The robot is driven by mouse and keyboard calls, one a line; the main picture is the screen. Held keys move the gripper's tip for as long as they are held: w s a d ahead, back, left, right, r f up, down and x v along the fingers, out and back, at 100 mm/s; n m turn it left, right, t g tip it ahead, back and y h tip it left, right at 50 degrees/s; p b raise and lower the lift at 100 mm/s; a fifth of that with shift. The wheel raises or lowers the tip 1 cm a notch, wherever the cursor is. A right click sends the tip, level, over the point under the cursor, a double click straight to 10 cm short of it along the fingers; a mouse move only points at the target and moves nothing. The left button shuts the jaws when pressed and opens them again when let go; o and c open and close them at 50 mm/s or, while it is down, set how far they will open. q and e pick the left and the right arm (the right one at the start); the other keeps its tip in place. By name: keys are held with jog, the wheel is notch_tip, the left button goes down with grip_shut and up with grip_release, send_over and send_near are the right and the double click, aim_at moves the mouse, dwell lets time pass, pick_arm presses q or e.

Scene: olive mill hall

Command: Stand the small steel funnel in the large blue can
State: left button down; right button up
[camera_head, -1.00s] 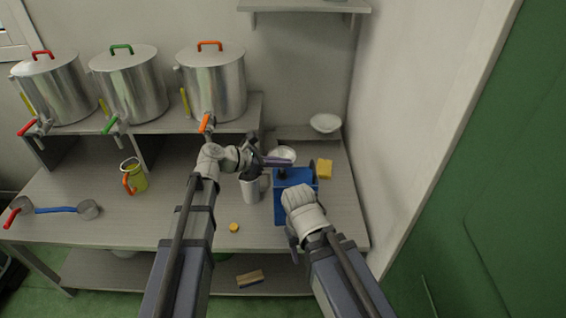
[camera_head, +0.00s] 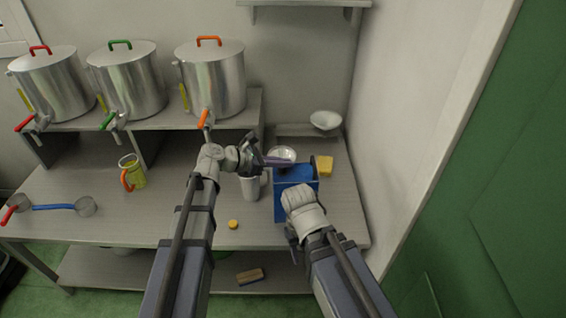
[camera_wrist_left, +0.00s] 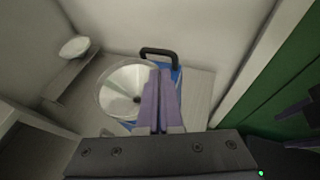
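The small steel funnel (camera_head: 284,152) is a shiny cone, seen wide mouth up with a dark central hole in the left wrist view (camera_wrist_left: 118,88). My left gripper (camera_head: 283,161) is shut on its rim, with both purple fingers (camera_wrist_left: 158,102) close together. The large blue can (camera_head: 281,207) stands on the table below and just right of the funnel. Its black handle and blue top (camera_wrist_left: 176,75) show behind the fingers. The funnel's spout and the can's opening are hidden. My right gripper (camera_wrist_left: 300,126) shows apart purple fingers, empty; my right wrist hides it in the head view.
A grey metal jug (camera_head: 250,188) stands close left of the can, a yellow sponge (camera_head: 324,165) right of it. An orange cap (camera_head: 233,224) lies in front. A white bowl (camera_head: 326,120) sits behind on a ledge. Steel vats (camera_head: 212,85) stand at the back left; a wall bounds the right.

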pick_arm(q)
jog(key=shift+f, duration=0.15)
jog(key=c, duration=1)
grip_release()
jog(key=p+v, duration=0.3)
jog(key=v, duration=0.5)
jog(key=p+v, duration=0.3)
jog(key=v, duration=0.4)
jog(key=shift+a, duration=0.3)
